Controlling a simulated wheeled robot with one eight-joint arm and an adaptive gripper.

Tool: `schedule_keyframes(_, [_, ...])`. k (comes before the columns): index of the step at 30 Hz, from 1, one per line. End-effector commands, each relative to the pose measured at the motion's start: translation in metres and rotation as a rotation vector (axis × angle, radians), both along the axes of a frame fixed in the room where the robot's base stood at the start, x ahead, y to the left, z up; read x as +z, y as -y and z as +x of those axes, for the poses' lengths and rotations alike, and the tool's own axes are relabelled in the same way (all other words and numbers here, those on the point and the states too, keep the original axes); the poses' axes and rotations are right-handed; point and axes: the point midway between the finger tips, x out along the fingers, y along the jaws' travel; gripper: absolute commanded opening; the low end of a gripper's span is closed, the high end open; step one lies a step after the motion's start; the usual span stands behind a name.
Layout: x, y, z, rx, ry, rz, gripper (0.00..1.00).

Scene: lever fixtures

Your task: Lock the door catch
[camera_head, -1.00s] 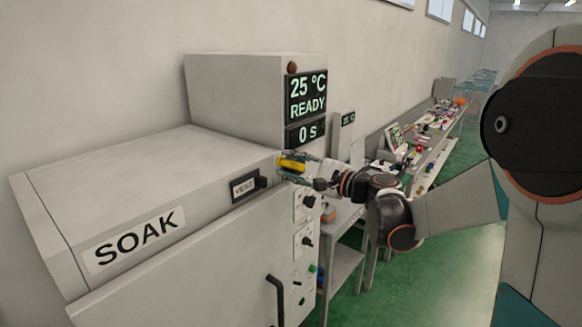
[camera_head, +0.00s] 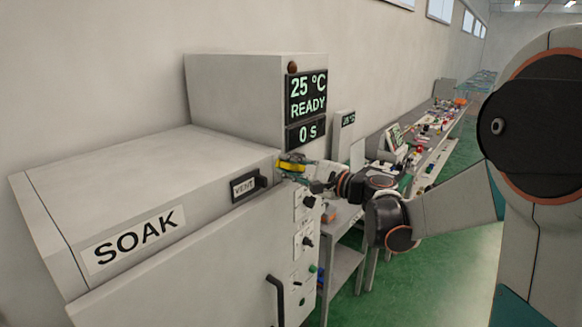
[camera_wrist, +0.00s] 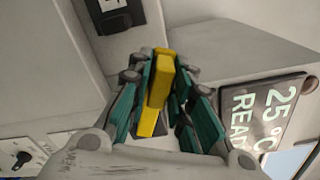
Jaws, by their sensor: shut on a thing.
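The yellow lever of the door catch (camera_head: 289,166) sits at the upper right front corner of the SOAK oven (camera_head: 150,270), just right of the VENT knob. In the wrist view the yellow lever (camera_wrist: 158,85) lies between the teal-padded fingers of my gripper (camera_wrist: 160,88). My gripper (camera_head: 291,166) is shut on it. The fingers hide parts of the lever and most of its mount. The oven door is flush with the front as far as I can see.
The VENT knob (camera_head: 262,181) is close to the left of my gripper. Black knobs (camera_head: 308,201) line the panel below it. A black door handle (camera_head: 276,298) juts out lower down. A cluttered bench (camera_head: 425,130) stands behind at the right; green floor lies open in front.

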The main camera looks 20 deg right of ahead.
Motion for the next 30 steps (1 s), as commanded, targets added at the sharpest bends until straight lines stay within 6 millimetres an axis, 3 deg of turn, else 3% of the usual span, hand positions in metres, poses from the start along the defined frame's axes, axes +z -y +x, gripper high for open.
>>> schedule_keyframes(15, [-0.043,-0.008,-0.006,0.000,0.243,-0.334,0.00])
schedule_keyframes(30, [-0.087,-0.001,-0.001,0.001,0.512,-0.706,0.00])
